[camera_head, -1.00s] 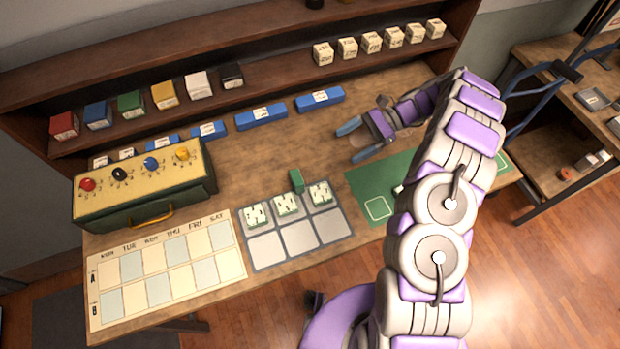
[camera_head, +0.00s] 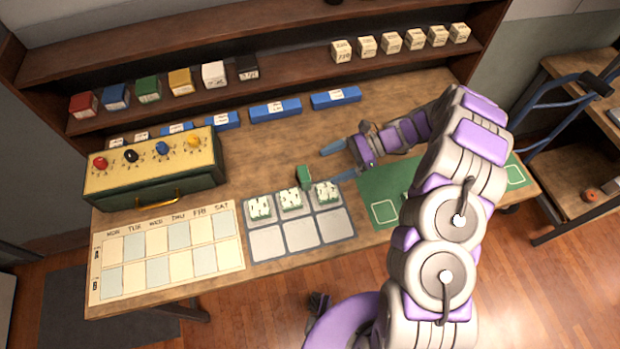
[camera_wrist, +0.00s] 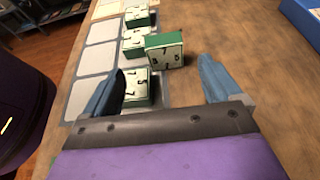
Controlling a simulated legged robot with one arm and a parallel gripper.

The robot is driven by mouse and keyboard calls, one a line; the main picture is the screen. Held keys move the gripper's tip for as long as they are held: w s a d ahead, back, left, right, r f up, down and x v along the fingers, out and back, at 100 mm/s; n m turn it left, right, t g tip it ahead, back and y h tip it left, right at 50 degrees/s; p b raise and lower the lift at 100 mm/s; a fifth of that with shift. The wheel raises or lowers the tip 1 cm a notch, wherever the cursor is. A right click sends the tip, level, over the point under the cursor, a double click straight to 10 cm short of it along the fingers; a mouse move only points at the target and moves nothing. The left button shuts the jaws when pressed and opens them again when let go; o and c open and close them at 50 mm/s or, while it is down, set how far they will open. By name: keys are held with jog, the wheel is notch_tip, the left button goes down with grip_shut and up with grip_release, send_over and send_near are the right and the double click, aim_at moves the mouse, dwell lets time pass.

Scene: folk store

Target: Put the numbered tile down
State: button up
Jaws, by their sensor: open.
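A green-backed numbered tile (camera_head: 304,176) stands on edge at the back rim of the grey tray (camera_head: 268,243), behind the second and third tiles. Its white numbered face (camera_wrist: 164,52) shows in the wrist view. Three similar tiles lie in the tray's back row: left (camera_head: 260,207), middle (camera_head: 291,200) and right (camera_head: 326,191). My gripper (camera_head: 339,161) is open and empty, to the right of the standing tile. In the wrist view my open fingers (camera_wrist: 158,85) point towards that tile, which is beyond the fingertips. The left finger is close to the right tile (camera_wrist: 138,87); contact is unclear.
The tray's front row is bare. A weekday chart (camera_head: 165,262) and a knobbed box (camera_head: 155,170) stand left. A green mat (camera_head: 381,188) lies right, under my arm. Blue labelled blocks (camera_head: 275,110) line the back, below a shelf (camera_head: 190,105) with coloured blocks.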

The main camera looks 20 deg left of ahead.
aim_at(304, 178)
jog(key=x, duration=0.2)
jog(key=b+x, duration=0.1)
jog(key=x, duration=0.2)
jog(key=w+a+x, duration=0.1)
jog(key=x, duration=0.1)
jog(key=shift+a+r, duration=0.2)
jog(key=shift+r, duration=0.1)
jog(key=shift+s+a+f, duration=0.1)
jog(key=shift+s, duration=0.2)
jog(key=shift+d, duration=1)
jog(key=shift+c, duration=0.8)
jog(key=shift+a, duration=1.1)
jog(key=c, duration=0.6)
jog(key=shift+c, duration=0.8)
jog(key=shift+d, duration=0.85)
jog(key=c, duration=0.4)
